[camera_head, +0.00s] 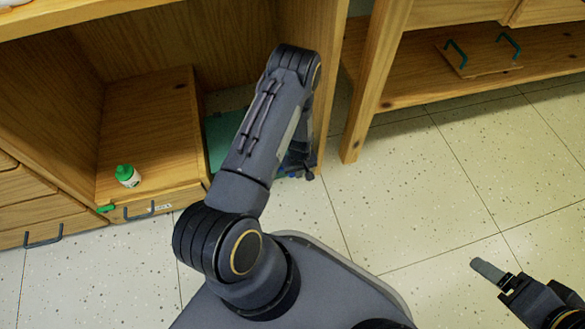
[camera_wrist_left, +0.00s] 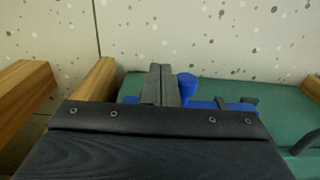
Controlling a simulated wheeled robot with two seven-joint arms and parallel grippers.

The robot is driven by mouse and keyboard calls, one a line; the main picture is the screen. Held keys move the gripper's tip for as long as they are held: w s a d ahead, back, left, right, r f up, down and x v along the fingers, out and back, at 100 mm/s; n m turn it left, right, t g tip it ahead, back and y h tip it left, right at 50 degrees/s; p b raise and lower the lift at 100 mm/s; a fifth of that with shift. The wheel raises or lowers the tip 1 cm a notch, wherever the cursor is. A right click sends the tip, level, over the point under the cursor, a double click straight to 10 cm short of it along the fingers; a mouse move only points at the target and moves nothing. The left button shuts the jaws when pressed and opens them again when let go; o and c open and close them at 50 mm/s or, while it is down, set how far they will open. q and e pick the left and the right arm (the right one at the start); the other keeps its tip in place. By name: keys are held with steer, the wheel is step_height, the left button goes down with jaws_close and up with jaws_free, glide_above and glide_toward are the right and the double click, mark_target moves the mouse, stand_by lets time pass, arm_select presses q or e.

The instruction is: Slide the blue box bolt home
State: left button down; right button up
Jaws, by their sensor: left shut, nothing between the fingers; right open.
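The blue bolt (camera_wrist_left: 187,86) has an upright knob on a blue bar along the edge of a green box (camera_wrist_left: 255,92), in the left wrist view. My left gripper (camera_wrist_left: 161,84) is shut and empty, its fingers upright just left of the knob; I cannot tell whether they touch it. In the head view the green box (camera_head: 221,140) is mostly hidden behind my left arm, and my left gripper (camera_head: 298,168) points down beside a small patch of blue. My right gripper (camera_head: 490,272) is open and empty over the floor at the lower right.
A wooden cabinet (camera_head: 150,125) stands left of the green box, with a green-capped bottle (camera_head: 127,176) on it. A wooden post (camera_head: 375,80) and low shelf (camera_head: 480,85) stand at the right. The tiled floor (camera_head: 420,190) is clear.

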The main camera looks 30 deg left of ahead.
arm_select(q)
steer(key=shift+s+a, duration=0.5)
steer(key=shift+s, duration=0.1)
steer(key=shift+w+d, duration=0.15)
step_height(320, 180, up, 7)
steer(key=p, duration=0.4)
steer(key=shift+w+d, duration=0.2)
steer(key=shift+w, duration=0.05)
stand_by(0.8)
stand_by(0.5)
